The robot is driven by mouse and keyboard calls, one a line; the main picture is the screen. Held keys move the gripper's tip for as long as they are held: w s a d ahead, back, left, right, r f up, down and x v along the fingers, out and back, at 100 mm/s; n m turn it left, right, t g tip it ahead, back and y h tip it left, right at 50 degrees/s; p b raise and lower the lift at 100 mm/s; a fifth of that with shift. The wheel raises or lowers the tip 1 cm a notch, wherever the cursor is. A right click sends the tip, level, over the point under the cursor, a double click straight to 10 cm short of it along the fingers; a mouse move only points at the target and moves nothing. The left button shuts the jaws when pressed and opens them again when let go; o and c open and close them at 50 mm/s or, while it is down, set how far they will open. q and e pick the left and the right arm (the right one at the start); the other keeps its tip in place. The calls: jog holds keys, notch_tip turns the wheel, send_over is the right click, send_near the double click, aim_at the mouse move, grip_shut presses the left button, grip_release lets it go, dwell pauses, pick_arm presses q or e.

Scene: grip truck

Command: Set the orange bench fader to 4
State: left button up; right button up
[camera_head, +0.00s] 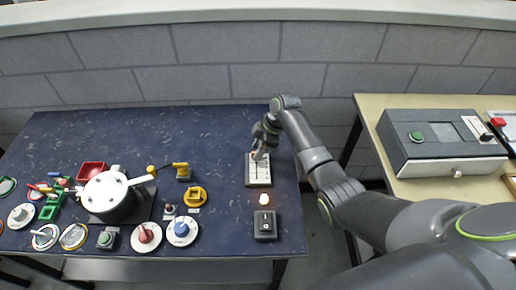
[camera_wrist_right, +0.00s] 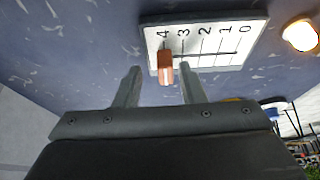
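The fader panel (camera_head: 258,182) is a pale plate in a dark frame, lying on the blue bench. In the right wrist view its plate (camera_wrist_right: 225,58) carries the marks 4, 3, 2, 1, 0. The orange fader knob (camera_wrist_right: 166,68) stands at the 4 end of the slot, in line with the 4 as far as I can tell. My right gripper (camera_wrist_right: 160,72) is open, with a fingertip on each side of the knob and a visible gap to each. In the head view the right gripper (camera_head: 263,146) covers the panel's far end. My left gripper is not in view.
A glowing round lamp (camera_head: 264,199) and a black switch box (camera_head: 265,225) stand just in front of the panel. A grey case (camera_head: 440,145) sits on the right table. The bench's middle back is clear.

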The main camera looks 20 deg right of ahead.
jog(key=b+v, duration=0.1)
jog(key=v, duration=1.6)
jog(key=shift+r+b, duration=0.25)
jog(key=shift+b, duration=0.05)
